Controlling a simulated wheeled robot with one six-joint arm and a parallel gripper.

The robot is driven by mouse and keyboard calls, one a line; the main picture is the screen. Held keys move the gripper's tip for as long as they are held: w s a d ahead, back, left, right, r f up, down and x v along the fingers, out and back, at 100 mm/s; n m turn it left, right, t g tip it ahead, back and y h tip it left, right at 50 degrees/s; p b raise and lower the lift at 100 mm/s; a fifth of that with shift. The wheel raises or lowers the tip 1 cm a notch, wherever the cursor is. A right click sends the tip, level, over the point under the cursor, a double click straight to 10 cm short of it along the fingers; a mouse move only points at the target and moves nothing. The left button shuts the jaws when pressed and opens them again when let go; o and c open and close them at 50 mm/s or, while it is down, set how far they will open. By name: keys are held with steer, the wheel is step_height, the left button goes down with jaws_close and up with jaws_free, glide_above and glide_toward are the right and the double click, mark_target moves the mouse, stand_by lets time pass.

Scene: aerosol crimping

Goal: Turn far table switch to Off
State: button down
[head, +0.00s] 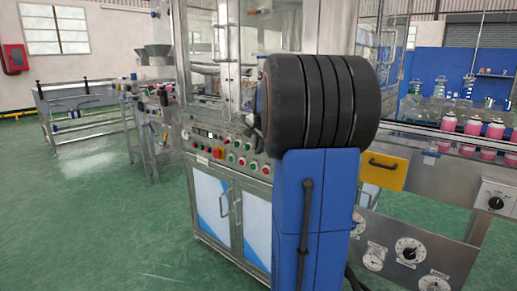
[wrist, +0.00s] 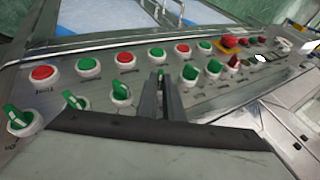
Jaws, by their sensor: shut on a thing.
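A steel control panel (wrist: 140,62) fills much of the wrist view, with a row of round push buttons and a row of turn switches. My gripper (wrist: 160,80) comes up from the lower middle, its dark fingers close together at the turn-switch row. It is shut on a panel switch that the fingers almost wholly hide, so its setting cannot be read. A green switch (wrist: 121,91) is to its left and another green switch (wrist: 190,73) to its right. In the head view the panel (head: 205,143) shows on the machine front; my arm hides the gripper there.
Red push buttons (wrist: 42,73) and a red emergency button (wrist: 229,41) are on the same panel. In the head view, a conveyor with pink cans (head: 471,125) is at right; green floor (head: 90,220) is clear at left.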

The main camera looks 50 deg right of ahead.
steer(key=shift+w, duration=0.1)
steer(key=g, duration=0.3)
steer(key=w+n+g, duration=0.1)
steer(key=g, duration=0.3)
steer(key=w+n+g+h, duration=0.1)
steer(key=g, duration=0.3)
steer(key=shift+w+a, duration=0.15)
steer(key=shift+w, duration=0.1)
stand_by(0.4)
steer(key=c, duration=1.9)
jaws_free()
